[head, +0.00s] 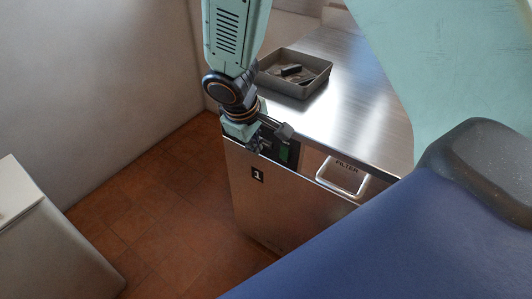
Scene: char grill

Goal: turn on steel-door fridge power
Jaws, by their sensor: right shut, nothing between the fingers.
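The steel-door fridge (250,205) stands under a steel counter, its brushed door marked with a black "1" label. A dark control strip (293,156) runs along its top front edge, with a small green part (284,153) showing. My right gripper (262,143) comes down from above at the left part of this strip. It is shut and empty, and it hides some of the strip behind it. I cannot tell whether it touches the strip, and no power switch can be made out clearly. My left gripper is not in view.
A grey tray (325,75) with small dark items sits on the steel counter (360,85). A pale cabinet (45,250) stands lower left; tiled floor (150,215) between is clear.

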